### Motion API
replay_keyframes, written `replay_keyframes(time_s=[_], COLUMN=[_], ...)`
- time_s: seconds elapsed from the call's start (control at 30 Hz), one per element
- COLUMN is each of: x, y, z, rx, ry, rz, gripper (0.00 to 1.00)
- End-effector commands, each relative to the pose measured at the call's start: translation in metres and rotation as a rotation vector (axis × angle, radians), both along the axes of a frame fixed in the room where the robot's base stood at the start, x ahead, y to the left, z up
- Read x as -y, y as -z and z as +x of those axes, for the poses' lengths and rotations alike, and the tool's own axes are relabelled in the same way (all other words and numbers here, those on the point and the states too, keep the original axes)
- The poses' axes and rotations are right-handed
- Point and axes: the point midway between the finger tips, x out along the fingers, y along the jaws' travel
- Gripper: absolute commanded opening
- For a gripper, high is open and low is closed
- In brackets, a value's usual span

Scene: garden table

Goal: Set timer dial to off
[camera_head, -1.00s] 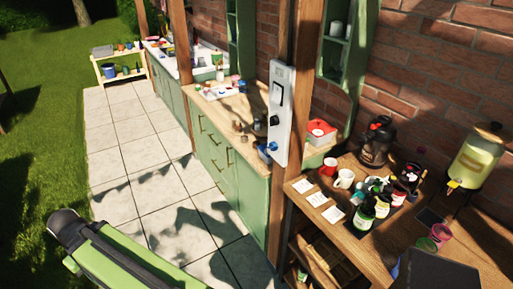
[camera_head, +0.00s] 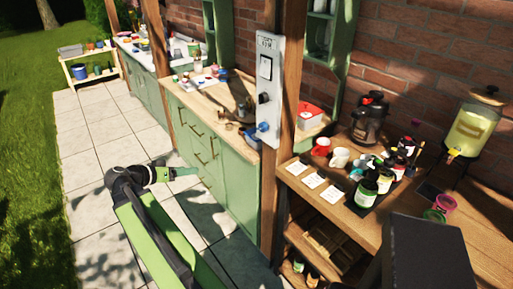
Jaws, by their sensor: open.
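A pale control panel (camera_head: 267,75) is fixed upright on a wooden post. It carries a dark switch plate (camera_head: 265,68), a black knob (camera_head: 264,98) and a blue knob (camera_head: 262,127) near its bottom. I cannot tell which knob is the timer dial, nor read its setting. My gripper (camera_head: 188,171) is to the left of and lower than the panel in the picture, over the paving and in front of the green cabinets. It is open and touches neither knob. Its fingers are small and seen from the side.
Green cabinets (camera_head: 203,150) with a wooden top stand behind the post. A wooden table (camera_head: 345,212) at right holds cards, mugs (camera_head: 340,157), several bottles, a dark kettle-like jar (camera_head: 369,118) and a drink dispenser (camera_head: 472,128). Paving (camera_head: 100,210) on the left is clear.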

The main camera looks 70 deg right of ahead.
Motion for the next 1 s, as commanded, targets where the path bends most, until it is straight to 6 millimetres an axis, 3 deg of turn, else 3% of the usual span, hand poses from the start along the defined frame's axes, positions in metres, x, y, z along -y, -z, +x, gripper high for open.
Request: replay_keyframes(time_s=[0.03, 0.1, 0.2, 0.33, 0.57, 1.0], x=[0.036, 0.066, 0.088, 0.096, 0.111, 0.202], y=[-0.002, -0.026, -0.051, -0.066, -0.067, -0.067], z=[-0.029, -0.059, -0.086, -0.096, -0.106, -0.164], rx=[0.047, 0.104, 0.154, 0.178, 0.177, 0.176], ry=[0.102, 0.195, 0.257, 0.276, 0.278, 0.279], rz=[-0.155, -0.351, -0.53, -0.612, -0.61, -0.609], gripper=[0.58, 0.58, 0.58, 0.58, 0.58, 0.58])
